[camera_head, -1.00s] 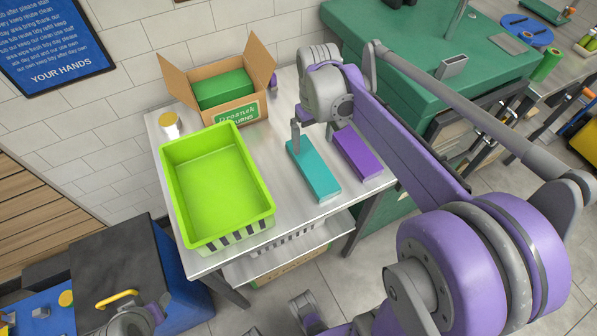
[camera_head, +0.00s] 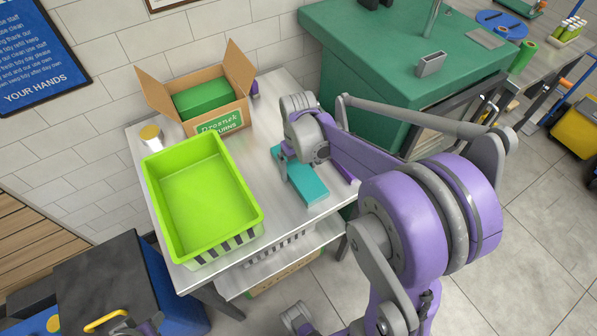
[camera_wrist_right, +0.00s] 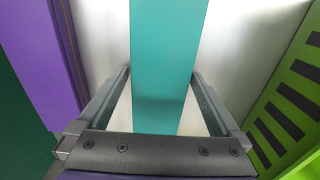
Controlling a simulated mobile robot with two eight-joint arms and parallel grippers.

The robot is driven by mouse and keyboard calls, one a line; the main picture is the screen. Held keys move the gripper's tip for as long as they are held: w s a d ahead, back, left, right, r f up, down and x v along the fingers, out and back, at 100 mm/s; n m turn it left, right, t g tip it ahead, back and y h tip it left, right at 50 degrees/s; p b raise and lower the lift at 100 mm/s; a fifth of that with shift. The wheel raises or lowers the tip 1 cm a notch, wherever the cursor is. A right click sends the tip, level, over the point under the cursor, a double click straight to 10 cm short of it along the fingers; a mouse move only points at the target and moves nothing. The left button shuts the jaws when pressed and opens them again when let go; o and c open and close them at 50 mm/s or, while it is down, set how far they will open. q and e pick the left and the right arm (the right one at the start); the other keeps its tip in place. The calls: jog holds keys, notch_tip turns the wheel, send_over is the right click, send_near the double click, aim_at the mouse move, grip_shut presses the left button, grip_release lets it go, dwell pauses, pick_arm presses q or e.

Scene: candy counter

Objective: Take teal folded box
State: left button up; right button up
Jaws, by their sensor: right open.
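The teal folded box (camera_head: 308,188) lies flat on the metal table, partly covered by my right arm in the head view. In the right wrist view the teal box (camera_wrist_right: 168,55) runs lengthwise between the fingers of my right gripper (camera_wrist_right: 162,90). The gripper is open, with one finger on each side of the box and pale tabletop showing in the gaps. In the head view one finger of the right gripper (camera_head: 284,160) shows beside the box's far end; the other finger is hidden. My left gripper is not visible.
A purple box (camera_wrist_right: 45,50) lies beside the teal one. A lime-green bin (camera_head: 257,217) stands on the table (camera_head: 243,113) at left. An open cardboard box (camera_head: 240,101) with a green box inside and a yellow-topped container (camera_head: 150,136) stand behind.

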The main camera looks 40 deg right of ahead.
jog(key=c, duration=1.1)
jog(key=shift+r, duration=0.1)
jog(key=shift+c, duration=0.2)
